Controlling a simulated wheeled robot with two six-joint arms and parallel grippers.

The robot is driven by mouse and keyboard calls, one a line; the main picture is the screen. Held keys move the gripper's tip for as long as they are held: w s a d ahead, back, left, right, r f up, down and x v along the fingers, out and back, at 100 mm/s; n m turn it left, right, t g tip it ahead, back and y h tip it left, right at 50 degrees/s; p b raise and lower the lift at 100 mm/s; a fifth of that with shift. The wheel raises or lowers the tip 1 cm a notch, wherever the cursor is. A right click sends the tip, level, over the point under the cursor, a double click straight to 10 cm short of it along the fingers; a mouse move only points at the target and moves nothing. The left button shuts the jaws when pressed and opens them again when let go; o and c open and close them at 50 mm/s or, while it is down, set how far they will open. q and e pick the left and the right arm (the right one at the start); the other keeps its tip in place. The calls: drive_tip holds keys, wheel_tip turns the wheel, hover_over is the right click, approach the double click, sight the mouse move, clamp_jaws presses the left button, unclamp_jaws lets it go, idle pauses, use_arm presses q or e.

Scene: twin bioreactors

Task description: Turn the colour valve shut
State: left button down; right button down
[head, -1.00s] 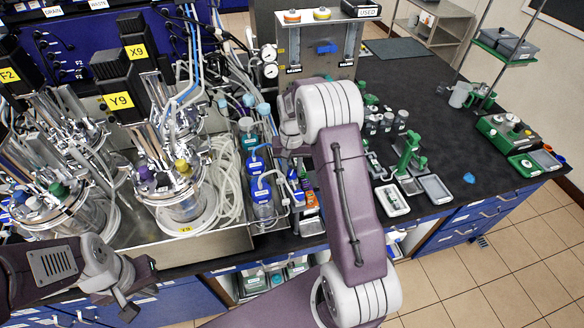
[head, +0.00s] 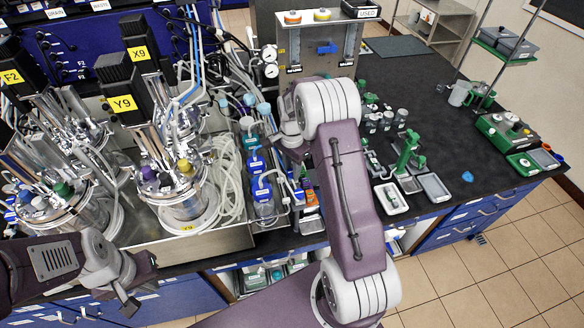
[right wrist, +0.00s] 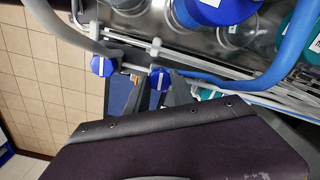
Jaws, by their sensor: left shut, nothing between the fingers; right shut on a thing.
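Two small valves with round blue handles marked by white bars show in the right wrist view, one at left (right wrist: 103,66) and one nearer the middle (right wrist: 160,78). They sit on pale fittings along a tube line. My right gripper (right wrist: 160,90) is shut on the middle blue handle, with its dark fingers on either side of it. Which valve is the colour valve cannot be read from a label. In the head view my right arm hides the valves and most of that gripper. My left gripper (head: 131,303) is shut and empty in front of the bench at lower left.
Blue-capped bottles (head: 263,190) stand close beside my right wrist. Thick blue and grey hoses (right wrist: 285,55) run near the handles. Glass bioreactors (head: 180,200) stand in a metal tray at left. The black bench top (head: 440,80) has clear room at right.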

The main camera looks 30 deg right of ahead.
drive_tip(key=shift+m, duration=0.5)
idle(0.3)
drive_tip(key=c, duration=1.1)
unclamp_jaws()
wheel_tip(320, 180, up, 9)
drive_tip(key=b, duration=0.1)
drive_tip(key=shift+b, duration=0.4)
